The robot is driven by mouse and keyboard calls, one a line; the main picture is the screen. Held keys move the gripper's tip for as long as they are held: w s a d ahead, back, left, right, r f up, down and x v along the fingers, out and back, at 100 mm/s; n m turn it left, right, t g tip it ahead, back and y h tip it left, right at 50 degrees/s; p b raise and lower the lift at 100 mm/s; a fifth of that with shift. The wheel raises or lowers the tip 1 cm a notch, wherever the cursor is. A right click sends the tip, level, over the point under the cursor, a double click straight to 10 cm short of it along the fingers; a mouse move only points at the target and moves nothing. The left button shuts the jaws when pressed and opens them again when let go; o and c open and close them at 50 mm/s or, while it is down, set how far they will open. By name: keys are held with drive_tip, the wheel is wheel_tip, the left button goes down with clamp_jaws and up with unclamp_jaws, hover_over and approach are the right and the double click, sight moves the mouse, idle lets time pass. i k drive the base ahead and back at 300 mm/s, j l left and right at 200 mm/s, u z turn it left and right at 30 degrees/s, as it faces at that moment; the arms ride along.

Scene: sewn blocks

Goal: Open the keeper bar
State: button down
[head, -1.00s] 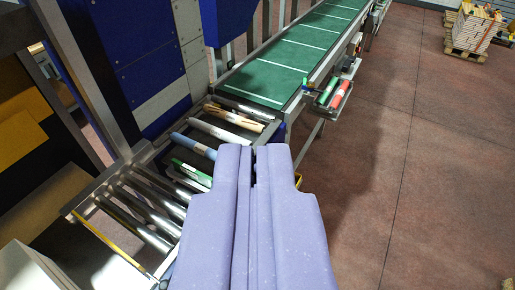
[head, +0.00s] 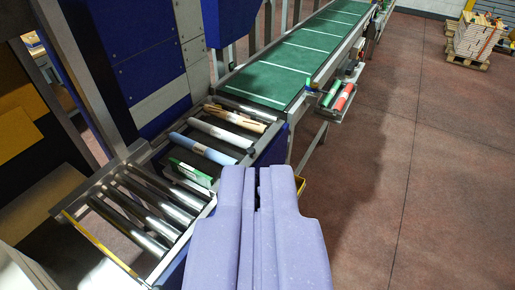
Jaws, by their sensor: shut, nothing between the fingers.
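My gripper (head: 258,172) is shut and empty, its two purple fingers together in the lower middle of the view. It covers part of the right side of the roller frame (head: 205,215). A thin yellow bar (head: 103,248) runs along the near left end of this frame, beside bare metal rollers (head: 140,212). A small yellow part (head: 300,184) shows just right of my fingertips, mostly hidden behind them. I cannot tell which of these, if either, is the keeper bar, or whether it is open or shut.
A blue roll (head: 203,147), a green roll (head: 190,172) and brown-and-white rolls (head: 236,116) lie on the roller section. A green belt (head: 285,65) runs away behind. A side tray (head: 340,105) holds red and green rolls. The floor (head: 430,200) at right is clear to a loaded pallet (head: 470,58).

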sight(257, 147)
drive_tip(key=i+l+u, duration=0.25)
drive_tip(key=i+l, duration=0.15)
drive_tip(key=i+l+u, duration=0.3)
drive_tip(key=i+l, duration=0.25)
drive_tip(key=i+l+u, duration=0.25)
drive_tip(key=i+l, duration=0.2)
drive_tip(key=l, duration=0.15)
